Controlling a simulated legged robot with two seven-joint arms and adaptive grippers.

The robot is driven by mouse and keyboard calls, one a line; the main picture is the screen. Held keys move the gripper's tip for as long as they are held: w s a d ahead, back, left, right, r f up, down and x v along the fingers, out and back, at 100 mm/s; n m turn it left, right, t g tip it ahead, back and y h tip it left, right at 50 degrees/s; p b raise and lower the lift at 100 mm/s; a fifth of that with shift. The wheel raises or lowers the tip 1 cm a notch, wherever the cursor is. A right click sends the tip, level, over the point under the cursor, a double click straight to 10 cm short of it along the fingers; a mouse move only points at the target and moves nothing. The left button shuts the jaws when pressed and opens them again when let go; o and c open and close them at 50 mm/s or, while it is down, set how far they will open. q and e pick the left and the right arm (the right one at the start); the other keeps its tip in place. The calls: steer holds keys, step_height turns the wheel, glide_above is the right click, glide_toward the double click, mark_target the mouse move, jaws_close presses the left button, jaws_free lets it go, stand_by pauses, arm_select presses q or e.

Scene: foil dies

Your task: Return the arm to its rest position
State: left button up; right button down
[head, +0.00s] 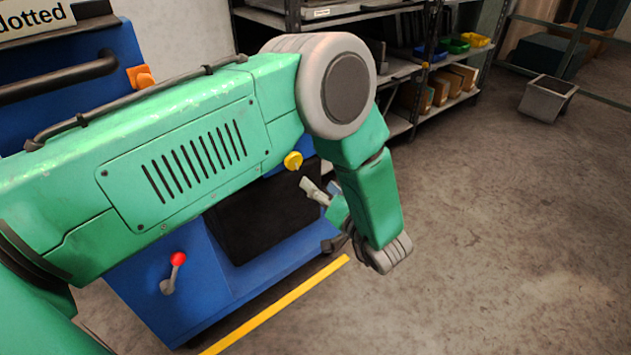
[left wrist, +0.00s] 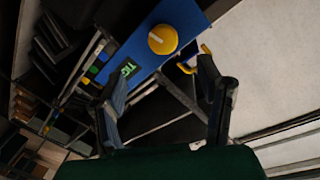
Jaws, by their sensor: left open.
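My left arm, green with a grey round joint, crosses the head view from the left and bends down near the middle. My left gripper (head: 316,192) shows small beyond the forearm, partly hidden by it, in front of the blue machine (head: 215,270). In the left wrist view its two dark fingers (left wrist: 165,108) stand wide apart, open, with nothing visible between them. A round yellow knob (left wrist: 163,39) on a blue panel (left wrist: 135,52) lies beyond the fingers. My right gripper is in neither view.
The machine has a red-knobbed lever (head: 176,262) and a dark recess (head: 262,215). A yellow floor line (head: 285,300) runs along its front. Shelves (head: 395,122) with bins stand behind, and a grey bin (head: 548,97) sits on the floor.

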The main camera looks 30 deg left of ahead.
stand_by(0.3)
arm_select(q)
steer(key=s+a+f+m+h+p, duration=0.2)
steer(key=s+f+m+h+p, duration=0.5)
steer(key=s+h, duration=0.5)
steer(key=s+g+h+p, duration=0.1)
steer(key=s+g+h, duration=0.2)
steer(key=s, duration=1.8)
steer(key=g, duration=0.4)
steer(key=shift+s+d+r+n+g, duration=0.25)
steer(key=shift+s+n+g, duration=0.05)
steer(key=shift+s+g, duration=0.1)
steer(key=shift+w, duration=0.1)
